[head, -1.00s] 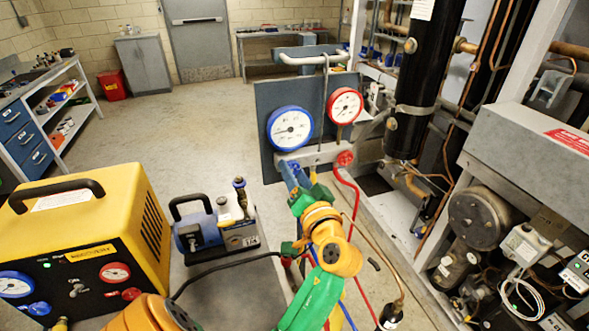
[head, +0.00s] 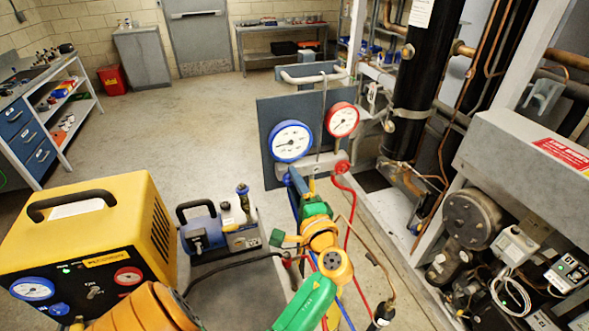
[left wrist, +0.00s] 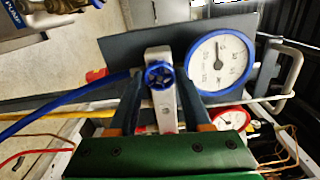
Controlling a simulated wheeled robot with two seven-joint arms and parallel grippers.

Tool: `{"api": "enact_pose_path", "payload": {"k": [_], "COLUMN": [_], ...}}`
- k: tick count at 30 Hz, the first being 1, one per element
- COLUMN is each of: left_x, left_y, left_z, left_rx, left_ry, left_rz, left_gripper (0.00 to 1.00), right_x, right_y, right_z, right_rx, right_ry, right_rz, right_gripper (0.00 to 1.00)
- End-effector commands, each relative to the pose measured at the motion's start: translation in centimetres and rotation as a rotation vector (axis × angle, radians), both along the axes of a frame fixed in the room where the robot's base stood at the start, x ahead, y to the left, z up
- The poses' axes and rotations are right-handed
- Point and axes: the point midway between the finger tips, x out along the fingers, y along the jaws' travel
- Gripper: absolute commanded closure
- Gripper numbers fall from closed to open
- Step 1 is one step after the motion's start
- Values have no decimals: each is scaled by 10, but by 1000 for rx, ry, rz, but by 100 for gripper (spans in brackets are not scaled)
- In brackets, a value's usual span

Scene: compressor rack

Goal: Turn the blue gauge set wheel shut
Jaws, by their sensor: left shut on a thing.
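The blue gauge set wheel (left wrist: 159,75) is a small blue handwheel on the pale manifold bar, seen nearly face-on in the left wrist view. My left gripper (left wrist: 158,88) has one dark finger on each side of it and is shut on it. In the head view my left gripper (head: 296,188) reaches the manifold (head: 320,161) below the blue-rimmed gauge (head: 290,141); its fingers and hand mostly hide the blue wheel there. The blue-rimmed gauge also shows in the left wrist view (left wrist: 219,63). My right gripper is not in view.
A red-rimmed gauge (head: 342,120) and red wheel (head: 341,167) sit to the right on the same set. Red, blue and yellow hoses hang near my left arm. A yellow machine (head: 120,215) and a vacuum pump (head: 220,225) stand left. The compressor rack is right.

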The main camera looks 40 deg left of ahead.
Motion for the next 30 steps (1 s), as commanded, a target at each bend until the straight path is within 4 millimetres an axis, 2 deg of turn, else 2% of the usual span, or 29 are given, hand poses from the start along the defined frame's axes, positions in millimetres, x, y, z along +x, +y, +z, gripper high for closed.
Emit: {"api": "enact_pose_path", "payload": {"k": [4,15,30], "left_x": [0,0,0], "left_y": [0,0,0], "left_z": [1,0,0], "left_rx": [60,190,258], "left_ry": [120,365,495], "left_rz": [1,2,3], "left_gripper": [100,100,100], "right_x": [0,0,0], "right_y": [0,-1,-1], "right_z": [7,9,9], "right_rx": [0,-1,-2], "right_ry": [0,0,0], "right_rz": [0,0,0], "right_gripper": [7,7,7]}}
